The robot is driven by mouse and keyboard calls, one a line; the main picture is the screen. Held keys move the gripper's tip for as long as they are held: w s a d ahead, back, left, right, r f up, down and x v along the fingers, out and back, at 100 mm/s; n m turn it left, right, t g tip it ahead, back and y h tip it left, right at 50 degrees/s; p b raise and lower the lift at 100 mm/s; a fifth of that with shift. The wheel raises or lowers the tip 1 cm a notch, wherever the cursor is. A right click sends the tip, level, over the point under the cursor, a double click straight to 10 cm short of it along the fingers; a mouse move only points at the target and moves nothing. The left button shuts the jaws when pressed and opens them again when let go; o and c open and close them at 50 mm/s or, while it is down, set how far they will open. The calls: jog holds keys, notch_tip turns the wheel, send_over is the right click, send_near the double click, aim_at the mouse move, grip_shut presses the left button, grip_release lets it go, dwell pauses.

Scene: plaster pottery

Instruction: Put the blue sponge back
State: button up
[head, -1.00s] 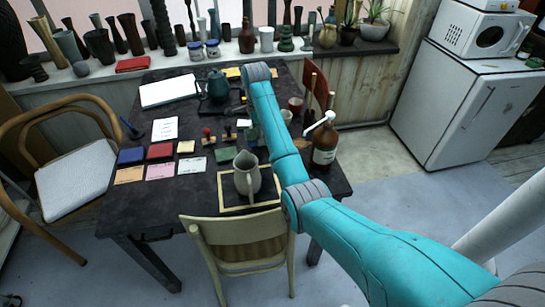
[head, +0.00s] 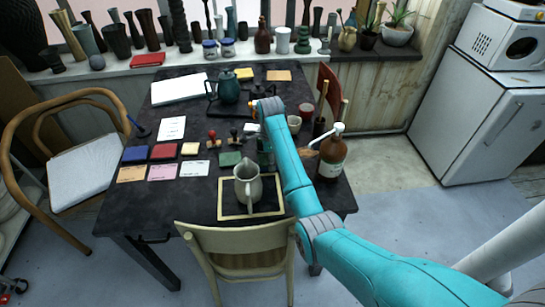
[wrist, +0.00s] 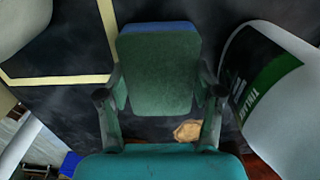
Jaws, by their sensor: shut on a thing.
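My gripper (wrist: 160,95) is shut on a block with a dull green face and a blue far edge, which I take to be the blue sponge (wrist: 158,68). A finger presses each side of it in the wrist view.
The dark table (head: 150,215) holds a jug (head: 247,186) on a pale-edged tray (head: 265,213), a brown bottle (head: 332,160) at the right, stamps (head: 213,140) and coloured pads (head: 163,151). A wooden chair (head: 250,240) stands in front. A brown lump (wrist: 188,130) lies near the gripper.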

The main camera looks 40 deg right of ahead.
jog(key=shift+f, duration=0.15)
jog(key=o, duration=1.2)
